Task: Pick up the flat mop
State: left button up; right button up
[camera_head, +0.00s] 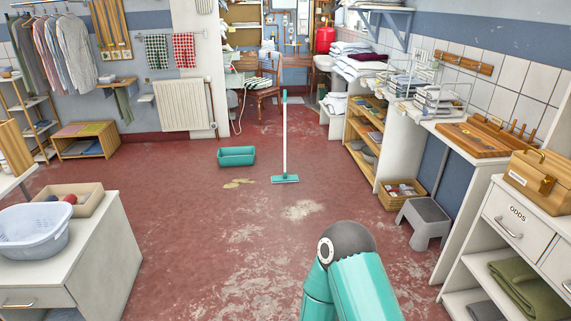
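The flat mop (285,137) stands upright on the red floor, a little right of the middle of the room. It has a white pole with a teal upper end and a flat teal head (285,179) resting on the floor. A teal arm link of mine comes in at the bottom centre, well short of the mop. Neither my left nor my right gripper can be seen.
A teal bucket (237,156) stands on the floor left of the mop, with a yellowish patch (238,183) near it. A grey step stool (424,222) and a crate (401,194) line the right side.

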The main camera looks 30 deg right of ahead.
aim_at(286, 178)
jog(key=z, duration=0.2)
jog(key=i, duration=1.6)
jog(key=z, duration=0.6)
jog(key=i, duration=1.35)
jog(key=z, duration=0.4)
jog(key=i, duration=1.35)
jog(key=z, duration=0.25)
jog(key=i, duration=2.1)
jog(key=z, duration=0.05)
